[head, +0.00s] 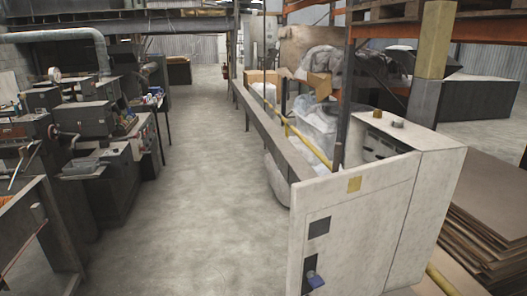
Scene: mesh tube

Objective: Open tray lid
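I see no tray and no lid that I can make out in the head view. Neither of my grippers is in view.
Workshop machines (95,125) line the left side. The grey concrete floor (200,190) between them is clear.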

